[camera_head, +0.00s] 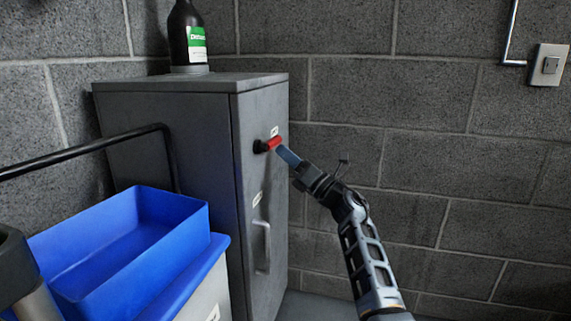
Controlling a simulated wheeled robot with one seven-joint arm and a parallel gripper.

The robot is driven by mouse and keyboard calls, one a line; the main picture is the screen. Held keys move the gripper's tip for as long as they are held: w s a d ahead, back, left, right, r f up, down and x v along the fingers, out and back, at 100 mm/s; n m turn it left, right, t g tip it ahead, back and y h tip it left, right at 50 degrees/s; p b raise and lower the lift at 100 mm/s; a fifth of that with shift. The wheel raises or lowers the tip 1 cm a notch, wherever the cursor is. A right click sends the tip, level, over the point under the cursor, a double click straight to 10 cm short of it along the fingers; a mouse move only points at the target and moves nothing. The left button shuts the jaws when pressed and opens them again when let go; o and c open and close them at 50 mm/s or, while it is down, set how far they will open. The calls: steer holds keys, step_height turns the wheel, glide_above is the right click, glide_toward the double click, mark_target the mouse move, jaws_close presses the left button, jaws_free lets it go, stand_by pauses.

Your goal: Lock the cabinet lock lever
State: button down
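The grey metal cabinet (165,125) stands against the block wall, left of the middle. Its lock lever (269,145) is on the upper part of the narrow door face, with a black hub and a red handle pointing right and slightly up. A small white label sits just above the lever. My gripper (287,155) reaches in from the right, with its blue-grey fingertips at the right end of the red handle. I cannot tell whether they touch it. The fingers overlap in this view, so their opening is hidden.
A vertical door handle (262,246) is lower on the cabinet door. A dark bottle (187,38) stands on the cabinet top. A blue bin (135,250) and a black rail (85,148) are at the left. A switch box (548,65) is on the right wall.

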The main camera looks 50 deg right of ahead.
steer(key=shift+w+d+r, duration=0.1)
steer(key=shift+d+r, duration=0.05)
steer(key=shift+r, duration=0.45)
steer(key=shift+f, duration=0.1)
steer(key=s+d+f+b, duration=0.1)
steer(key=s+d+f, duration=0.2)
steer(key=s+f, duration=0.5)
steer(key=shift+s+f, duration=0.3)
steer(key=shift+f, duration=0.7)
